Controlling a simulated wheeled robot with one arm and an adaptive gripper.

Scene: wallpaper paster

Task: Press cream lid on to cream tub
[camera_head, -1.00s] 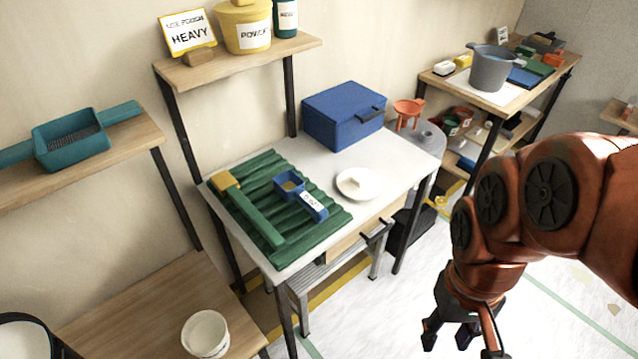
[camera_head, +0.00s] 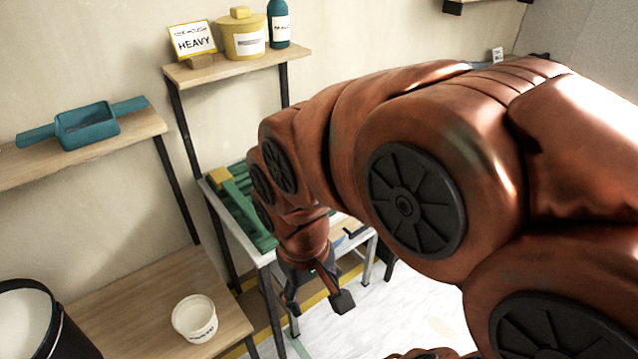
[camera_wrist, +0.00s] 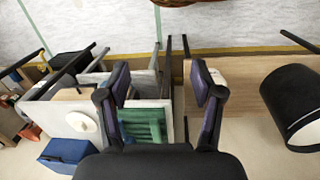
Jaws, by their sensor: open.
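The open cream tub (camera_head: 195,319) stands upright on the low wooden table at the lower left of the head view. My gripper (camera_head: 316,300) is open and empty, in front of the worktop's edge and to the right of the tub. Its spread fingers also show in the wrist view (camera_wrist: 160,78).
The low wooden table (camera_head: 125,305) is bare around the tub. A black bin (camera_head: 72,335) stands at its left. Wall shelves hold a teal scoop (camera_head: 87,128) and a yellow pot (camera_head: 241,38).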

